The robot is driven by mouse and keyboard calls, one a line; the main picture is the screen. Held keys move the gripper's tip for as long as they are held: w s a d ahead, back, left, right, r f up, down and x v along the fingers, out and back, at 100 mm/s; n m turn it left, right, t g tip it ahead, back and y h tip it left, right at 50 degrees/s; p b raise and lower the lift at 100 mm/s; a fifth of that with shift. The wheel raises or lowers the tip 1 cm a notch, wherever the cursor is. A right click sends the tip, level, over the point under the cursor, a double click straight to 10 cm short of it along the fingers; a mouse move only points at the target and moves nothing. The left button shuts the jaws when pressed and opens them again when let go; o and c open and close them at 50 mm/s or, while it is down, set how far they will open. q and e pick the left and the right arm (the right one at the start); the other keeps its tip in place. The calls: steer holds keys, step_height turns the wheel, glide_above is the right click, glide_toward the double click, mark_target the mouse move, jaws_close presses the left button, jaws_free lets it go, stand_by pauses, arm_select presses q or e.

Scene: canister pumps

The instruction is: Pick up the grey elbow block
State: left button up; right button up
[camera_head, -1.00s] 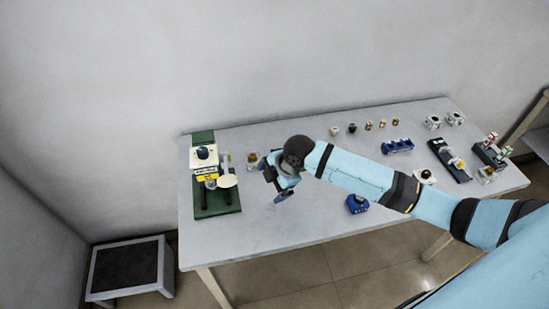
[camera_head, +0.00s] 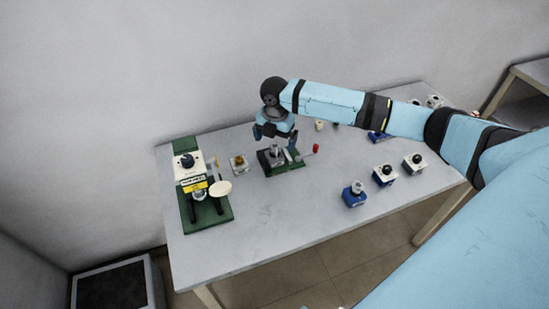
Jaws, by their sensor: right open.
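My right gripper (camera_head: 275,141) hangs above the table (camera_head: 275,220), pointing down with its fingers apart. Just below and between the fingers is a small grey part (camera_head: 276,151), perhaps the grey elbow block; its shape is too small and too covered to be sure. It sits at a dark fixture on a green base (camera_head: 288,167), which has a rod with a red knob (camera_head: 316,148) to the right. I cannot tell whether the fingers touch the part. My left gripper is not in view.
A pump stand on a green board (camera_head: 207,214) stands at the left end. A small block with an amber top (camera_head: 239,163) is beside it. A blue block (camera_head: 354,195) and two black-knobbed blocks (camera_head: 384,174) (camera_head: 413,163) stand to the right. The front middle is clear.

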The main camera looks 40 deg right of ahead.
mark_target(275, 146)
steer(key=shift+w+f, duration=0.15)
steer(key=shift+f, duration=2.95)
steer(key=c, duration=1)
steer(key=shift+o, duration=0.2)
steer(key=shift+r, duration=0.15)
